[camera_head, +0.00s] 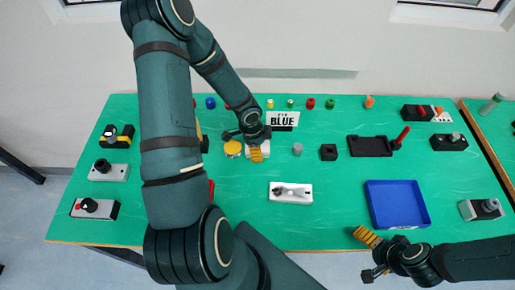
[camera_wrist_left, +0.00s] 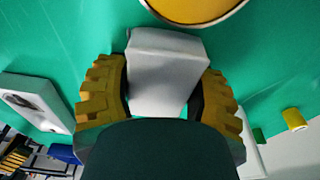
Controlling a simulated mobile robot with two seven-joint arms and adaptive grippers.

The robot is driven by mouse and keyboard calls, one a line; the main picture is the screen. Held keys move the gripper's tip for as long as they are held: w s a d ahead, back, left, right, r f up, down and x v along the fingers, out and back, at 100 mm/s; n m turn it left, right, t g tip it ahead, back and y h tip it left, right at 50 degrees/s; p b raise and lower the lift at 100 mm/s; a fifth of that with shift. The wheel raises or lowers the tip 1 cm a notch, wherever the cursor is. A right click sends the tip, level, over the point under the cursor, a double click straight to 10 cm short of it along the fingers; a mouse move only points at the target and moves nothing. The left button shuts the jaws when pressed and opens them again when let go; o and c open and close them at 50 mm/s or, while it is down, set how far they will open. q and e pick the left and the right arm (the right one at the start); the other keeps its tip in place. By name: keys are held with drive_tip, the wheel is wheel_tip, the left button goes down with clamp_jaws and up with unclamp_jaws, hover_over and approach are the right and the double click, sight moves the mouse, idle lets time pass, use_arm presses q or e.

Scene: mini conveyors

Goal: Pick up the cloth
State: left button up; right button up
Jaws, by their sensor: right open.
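The cloth looks like a white folded block and lies on the green table (camera_head: 330,225). In the left wrist view the cloth (camera_wrist_left: 165,70) is between the two yellow ridged fingers of my left gripper (camera_wrist_left: 160,98). The fingers are wide apart, close along both sides of it; whether they press on it I cannot tell. In the head view my left gripper (camera_head: 256,150) points down over the cloth (camera_head: 266,148) and partly hides it. My right gripper (camera_head: 368,256) is open and empty at the table's front edge, below the blue tray.
A round yellow-topped item (camera_head: 233,148) stands just left of the cloth. A blue tray (camera_head: 398,223) is at the right, and a white device (camera_head: 290,192) lies front centre. The front centre has free room.

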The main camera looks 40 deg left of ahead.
use_arm(q)
drive_tip(key=shift+r, duration=0.1)
wheel_tip(320, 180, up, 10)
drive_tip(key=p, duration=0.3)
idle(0.3)
